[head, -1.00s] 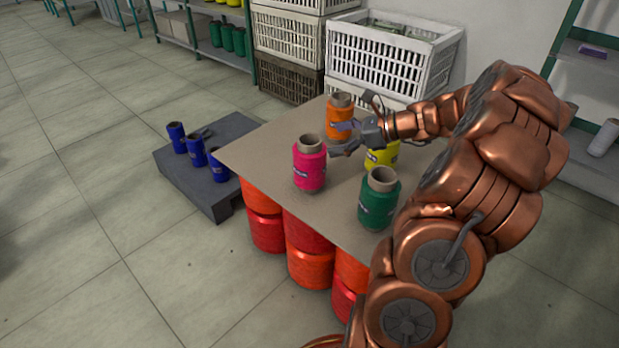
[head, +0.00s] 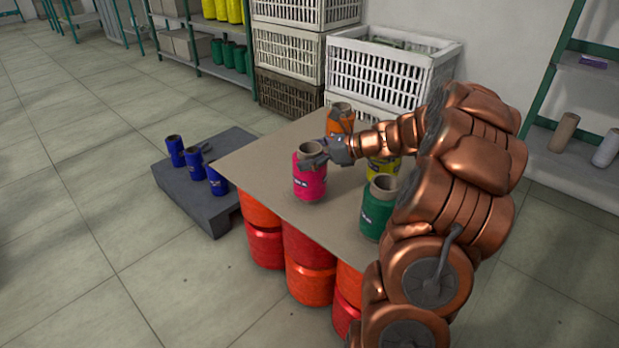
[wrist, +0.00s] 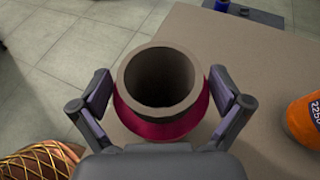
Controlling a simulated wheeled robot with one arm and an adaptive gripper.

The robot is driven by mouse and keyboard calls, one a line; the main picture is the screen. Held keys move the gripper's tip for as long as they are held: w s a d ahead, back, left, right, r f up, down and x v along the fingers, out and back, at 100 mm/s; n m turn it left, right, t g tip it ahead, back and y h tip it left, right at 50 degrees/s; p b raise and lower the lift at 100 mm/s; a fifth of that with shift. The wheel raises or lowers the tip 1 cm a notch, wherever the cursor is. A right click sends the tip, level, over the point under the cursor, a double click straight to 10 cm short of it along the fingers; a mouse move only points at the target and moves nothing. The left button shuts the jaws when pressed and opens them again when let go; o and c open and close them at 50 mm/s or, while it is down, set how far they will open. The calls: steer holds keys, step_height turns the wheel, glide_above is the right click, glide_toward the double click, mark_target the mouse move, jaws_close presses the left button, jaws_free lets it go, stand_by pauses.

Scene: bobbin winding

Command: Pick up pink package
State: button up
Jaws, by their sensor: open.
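The pink package is a pink spool of thread (head: 309,180) with a brown hollow core, standing upright near the left part of the brown tabletop (head: 258,157). My gripper (head: 317,155) is at its upper part in the head view. In the wrist view the spool (wrist: 160,120) is seen from above, its core opening central. The open fingers of my gripper (wrist: 168,95) lie on either side of the core's top. Whether they touch the spool cannot be told.
An orange spool (head: 340,120) stands behind, a yellow spool (head: 381,168) to the right and a green spool (head: 376,212) at front right. Red and orange spools (head: 308,283) support the tabletop. Blue spools (head: 194,158) stand on a grey pallet (head: 186,196). White crates (head: 385,75) stand behind.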

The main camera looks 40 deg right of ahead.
steer(key=shift+x, duration=1.05)
steer(key=c, duration=1.4)
